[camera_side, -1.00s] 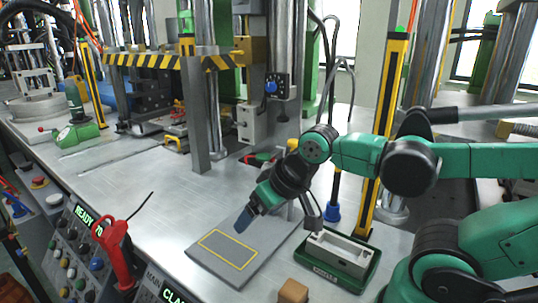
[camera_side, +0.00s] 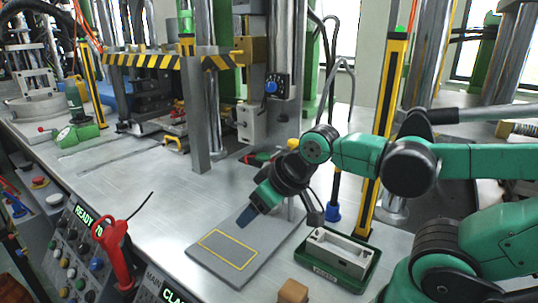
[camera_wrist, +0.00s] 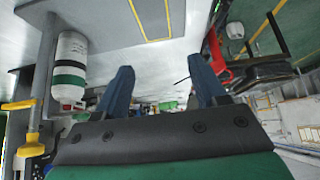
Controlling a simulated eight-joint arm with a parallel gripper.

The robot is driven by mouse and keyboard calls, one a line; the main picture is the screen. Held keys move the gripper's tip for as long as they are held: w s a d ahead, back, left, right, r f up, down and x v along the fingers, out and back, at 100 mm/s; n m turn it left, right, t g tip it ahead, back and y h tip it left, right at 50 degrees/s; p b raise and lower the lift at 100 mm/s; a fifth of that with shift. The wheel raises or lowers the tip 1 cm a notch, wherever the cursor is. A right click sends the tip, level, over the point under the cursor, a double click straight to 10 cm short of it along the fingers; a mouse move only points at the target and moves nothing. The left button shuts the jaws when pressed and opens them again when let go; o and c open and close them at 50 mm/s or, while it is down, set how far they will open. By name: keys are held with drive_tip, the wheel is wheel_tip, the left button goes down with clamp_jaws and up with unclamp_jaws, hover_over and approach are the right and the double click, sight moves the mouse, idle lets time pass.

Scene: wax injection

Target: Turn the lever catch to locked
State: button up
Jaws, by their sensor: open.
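No part is clearly marked as the lever catch. A green block with a red-knobbed lever (camera_side: 72,132) stands at the far left of the bench in the side view, and may be it; its lock state is too small to tell. My gripper (camera_side: 246,216) is far to the right of it, pointing down and left above a grey plate (camera_side: 238,275) with a yellow outline. In the wrist view my gripper (camera_wrist: 163,88) shows two blue fingers well apart with nothing held between them.
A green tray (camera_side: 340,278) with a pale block and a tan cube (camera_side: 293,291) lie at front right. A grey post (camera_side: 197,120) and striped press frame (camera_side: 180,61) stand behind. A red handset (camera_side: 118,255) stands at front left. The bench middle is clear.

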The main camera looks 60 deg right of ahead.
sight(294, 140)
drive_tip(key=w+d+r+m+g, duration=0.1)
drive_tip(key=d+r+m+g, duration=0.1)
drive_tip(key=d+r+m, duration=0.1)
drive_tip(key=w+d+r+m+g, duration=0.1)
drive_tip(key=d+r+m+g, duration=0.1)
drive_tip(key=d+r, duration=0.3)
drive_tip(key=w+d+r+m+g, duration=0.1)
drive_tip(key=d+r+m+g, duration=0.1)
drive_tip(key=d, duration=0.5)
drive_tip(key=shift+w+d+r+m+g, duration=0.1)
drive_tip(key=shift+d+r+m+g, duration=0.1)
drive_tip(key=shift+r+m, duration=0.25)
drive_tip(key=shift+w+d+r+m+g, duration=0.1)
drive_tip(key=shift+d+r+m, duration=0.1)
drive_tip(key=shift+r+m, duration=0.25)
drive_tip(key=shift+s+d+r, duration=0.1)
drive_tip(key=shift+d+r, duration=0.1)
drive_tip(key=shift+d, duration=0.15)
drive_tip(key=shift+f, duration=2.8)
clamp_jaws()
